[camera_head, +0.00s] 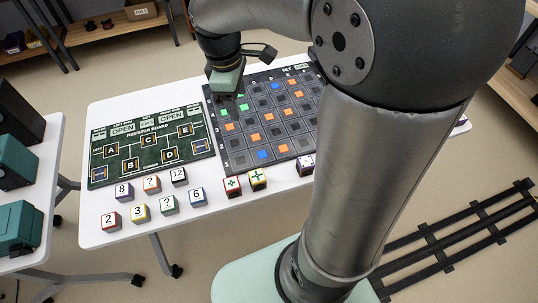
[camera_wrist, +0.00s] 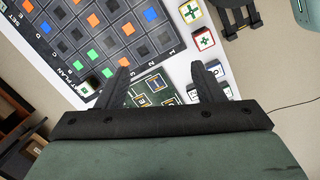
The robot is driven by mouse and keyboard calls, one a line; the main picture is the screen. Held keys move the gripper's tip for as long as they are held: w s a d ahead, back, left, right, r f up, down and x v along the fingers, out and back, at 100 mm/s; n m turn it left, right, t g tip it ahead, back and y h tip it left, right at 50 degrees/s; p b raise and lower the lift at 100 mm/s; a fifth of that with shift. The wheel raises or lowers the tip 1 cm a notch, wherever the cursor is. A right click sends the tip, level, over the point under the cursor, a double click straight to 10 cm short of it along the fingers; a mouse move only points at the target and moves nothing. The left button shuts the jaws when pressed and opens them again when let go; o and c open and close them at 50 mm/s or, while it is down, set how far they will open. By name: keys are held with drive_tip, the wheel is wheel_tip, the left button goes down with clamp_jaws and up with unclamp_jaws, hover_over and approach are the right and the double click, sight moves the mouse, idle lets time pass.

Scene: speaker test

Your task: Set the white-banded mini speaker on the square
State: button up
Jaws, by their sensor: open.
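I cannot make out a white-banded mini speaker in either view. A dark grid board (camera_head: 290,140) with blue, orange and green squares lies on the white table, and the wrist view shows it at upper left (camera_wrist: 48,52). I cannot tell which square is meant. My gripper (camera_head: 227,94) is over the board's back left corner, its fingertips hard to see in the head view. In the wrist view my gripper (camera_wrist: 163,68) has its two dark fingers wide apart with nothing held between them.
A resistor board (camera_head: 150,145) lies left of the grid. Several numbered or marked cubes stand along the front, including a red-edged one (camera_head: 232,187) and a yellow-edged one (camera_head: 258,179). My arm hides the table's right part. Another table with teal cases (camera_head: 20,228) is at left.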

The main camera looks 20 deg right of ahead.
drive_tip(key=s+f+m, duration=0.2)
drive_tip(key=s+m, duration=0.3)
drive_tip(key=s, duration=0.3)
drive_tip(key=s+d+f+m+y, duration=0.1)
drive_tip(key=s+m, duration=0.5)
drive_tip(key=s, duration=0.2)
drive_tip(key=shift+f+m, duration=0.3)
drive_tip(key=shift+f, duration=0.05)
